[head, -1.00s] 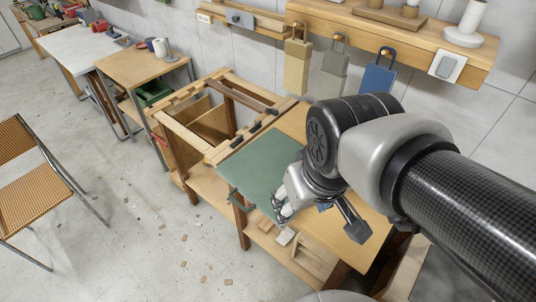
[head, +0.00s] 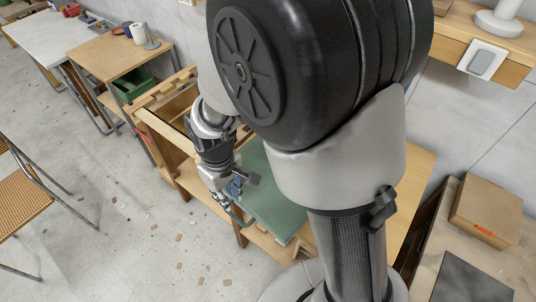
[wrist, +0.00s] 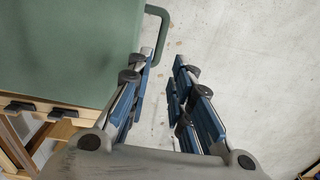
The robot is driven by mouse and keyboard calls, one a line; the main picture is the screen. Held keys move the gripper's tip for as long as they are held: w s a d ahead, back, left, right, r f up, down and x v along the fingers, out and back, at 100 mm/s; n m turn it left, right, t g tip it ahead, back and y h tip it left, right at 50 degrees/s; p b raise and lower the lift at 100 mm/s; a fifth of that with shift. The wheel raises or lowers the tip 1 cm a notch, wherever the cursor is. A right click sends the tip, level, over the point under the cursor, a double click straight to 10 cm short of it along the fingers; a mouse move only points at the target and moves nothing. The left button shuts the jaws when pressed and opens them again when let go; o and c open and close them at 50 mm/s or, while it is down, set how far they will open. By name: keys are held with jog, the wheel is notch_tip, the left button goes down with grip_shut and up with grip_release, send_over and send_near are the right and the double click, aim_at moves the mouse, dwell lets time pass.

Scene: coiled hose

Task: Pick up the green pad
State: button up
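The green pad (head: 278,210) is a flat, dull green slab on the wooden bench, partly hidden behind my arm in the head view. In the wrist view, the pad (wrist: 65,50) fills the upper left, and a green loop handle (wrist: 163,22) sticks out from its right edge. My gripper (wrist: 165,60) is open, its blue-padded fingers apart and pointing toward the handle side. The handle appears between the fingers, close to the left one; I cannot tell whether they touch. In the head view, my gripper (head: 222,200) is at the pad's left edge.
The wooden bench frame (head: 165,130) stands left of the pad. A side table (head: 120,60) with a green bin (head: 133,84) is farther left. A cardboard box (head: 490,210) lies at right. The floor (head: 110,240) left of the bench is mostly open, with small scraps.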

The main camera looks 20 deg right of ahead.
jog(key=b, duration=0.2)
send_over(235, 216)
jog(key=f, duration=0.6)
jog(key=shift+w+a+f, duration=0.1)
jog(key=shift+w+a, duration=0.1)
jog(key=shift+w, duration=0.1)
jog(key=f, duration=0.1)
jog(key=f+b, duration=0.1)
jog(key=f, duration=0.1)
jog(key=f+b, duration=0.1)
jog(key=f, duration=0.1)
jog(key=shift+s+d+f, duration=0.15)
jog(key=shift+s, duration=0.1)
jog(key=shift+c, duration=0.5)
grip_shut()
